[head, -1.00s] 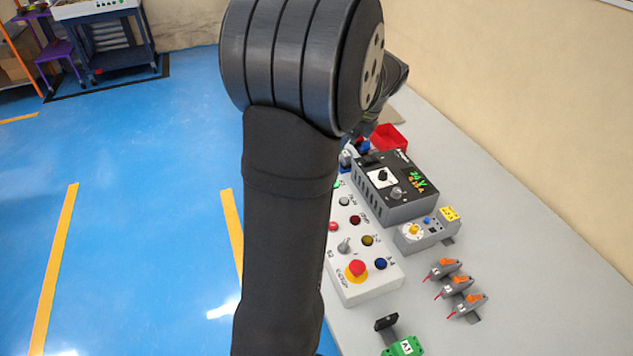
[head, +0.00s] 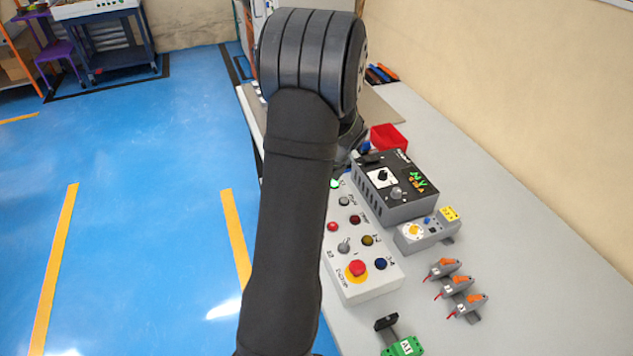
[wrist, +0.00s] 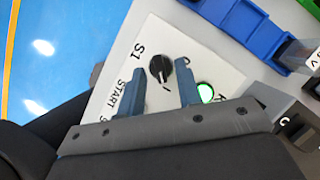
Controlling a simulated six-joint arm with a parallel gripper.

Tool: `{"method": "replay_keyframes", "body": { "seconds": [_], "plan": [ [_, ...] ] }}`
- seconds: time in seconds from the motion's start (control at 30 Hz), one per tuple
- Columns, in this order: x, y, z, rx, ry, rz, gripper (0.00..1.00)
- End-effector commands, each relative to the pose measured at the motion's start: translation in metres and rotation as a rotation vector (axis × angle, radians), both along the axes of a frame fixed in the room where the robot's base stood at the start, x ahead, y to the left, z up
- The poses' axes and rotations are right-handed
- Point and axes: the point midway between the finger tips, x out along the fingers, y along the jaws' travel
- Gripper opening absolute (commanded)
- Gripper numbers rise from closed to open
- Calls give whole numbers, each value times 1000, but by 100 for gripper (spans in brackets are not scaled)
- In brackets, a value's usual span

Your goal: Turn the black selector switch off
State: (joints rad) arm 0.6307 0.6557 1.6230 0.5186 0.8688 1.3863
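The black selector switch (wrist: 160,69) is a round black knob beside the label S1 on the white control box (wrist: 152,35). A thin mark shows at its lower side in the wrist view; I cannot read its setting for certain. My gripper (wrist: 161,70) is open, with one blue finger on each side of the knob in this view. I cannot tell whether the fingertips touch the knob or stay above it. In the head view the control box (head: 362,293) is partly visible, but my arm hides the switch and the gripper.
A lit green button (wrist: 205,92) sits close to my right finger. Blue bins (wrist: 240,22) stand beyond the box. In the head view, a dark power unit (head: 398,192) with its own knob stands beside the box, and a red emergency button (head: 357,268) sits at its near end.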

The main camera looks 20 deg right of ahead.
Motion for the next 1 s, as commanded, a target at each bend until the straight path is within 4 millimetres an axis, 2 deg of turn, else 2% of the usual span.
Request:
{"method": "replay_keyframes", "body": {
  "seconds": [0.3, 0.47, 0.5, 0.77, 1.0],
  "plan": [
    [1, 1, -3, 0, 0, 1, 32],
    [1, 1, -3, 0, 0, 1, 2],
    [1, 1, -3, 0, 0, 1, 0],
    [1, 1, -3, -1, -1, 13, 0],
    [2, 0, -2, -2, -1, 102, 0]
  ]
}}
